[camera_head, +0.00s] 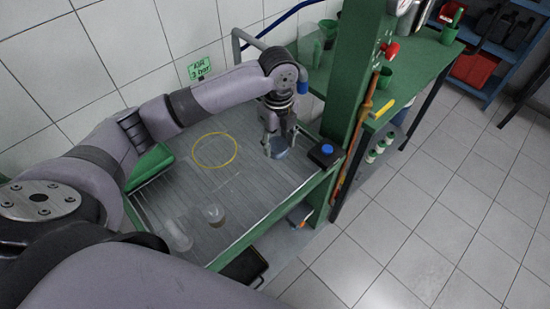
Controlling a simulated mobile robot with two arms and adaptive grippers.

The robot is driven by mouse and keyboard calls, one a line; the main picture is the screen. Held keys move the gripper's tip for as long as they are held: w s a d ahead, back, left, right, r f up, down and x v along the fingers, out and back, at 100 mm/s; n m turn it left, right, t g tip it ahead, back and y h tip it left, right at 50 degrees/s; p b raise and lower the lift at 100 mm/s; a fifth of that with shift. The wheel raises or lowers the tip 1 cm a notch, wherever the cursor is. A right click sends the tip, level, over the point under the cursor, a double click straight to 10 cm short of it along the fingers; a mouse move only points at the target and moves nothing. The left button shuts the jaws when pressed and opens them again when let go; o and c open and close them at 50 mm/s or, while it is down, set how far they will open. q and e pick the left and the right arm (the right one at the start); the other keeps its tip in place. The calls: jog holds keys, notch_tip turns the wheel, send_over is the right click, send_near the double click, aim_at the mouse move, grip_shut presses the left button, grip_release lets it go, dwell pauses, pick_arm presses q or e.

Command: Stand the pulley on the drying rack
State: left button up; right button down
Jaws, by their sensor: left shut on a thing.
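My left gripper (277,142) reaches over the far right part of a grey ribbed work surface (235,185), fingers pointing down. It is shut on a small blue-grey round piece (279,154), which looks like the pulley. The fingers partly hide it. I cannot tell whether it touches the surface. No drying rack can be made out clearly; the ribbed surface in a green frame may be it. A yellow ring (237,156) lies or is marked on the surface, left of the gripper. My right gripper is out of view.
A clear cup (213,214) with brownish contents and a pale clear cylinder (176,236) are at the near left of the surface. A black box with a blue button (327,152) sits at its right edge, beside a green post (350,80). The middle is clear.

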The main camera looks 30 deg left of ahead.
pick_arm(q)
jog(key=p, duration=0.1)
send_near(277, 173)
notch_tip(277, 173, down, 5)
jog(key=shift+f, duration=0.4)
jog(key=shift+f, duration=0.15)
jog(key=o, duration=1.6)
jog(key=shift+c, duration=0.2)
notch_tip(277, 173, up, 12)
jog(key=shift+r+b, duration=0.2)
jog(key=shift+b, duration=0.55)
jog(key=shift+d+f, duration=0.1)
jog(key=shift+f, duration=0.05)
